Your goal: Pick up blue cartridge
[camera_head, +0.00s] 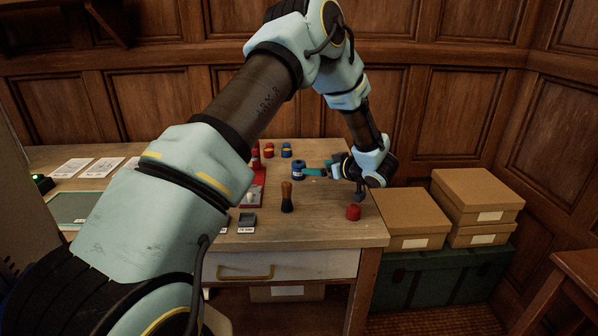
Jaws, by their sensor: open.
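A blue cartridge (298,171) stands upright on the wooden desk, left of my gripper (311,172). My gripper reaches in from the right, with its teal fingers pointing left at this cartridge. The fingertips are at or very close to its right side; I cannot tell if they touch it. The gripper is open. A second blue cartridge (286,151) stands farther back on the desk, apart from the gripper.
A brush (287,198) stands in front of the near blue cartridge. A red cartridge (353,212) is near the front right edge. Another red cartridge (268,151) stands behind, near a red tray (260,188). Cardboard boxes (410,222) are right of the desk.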

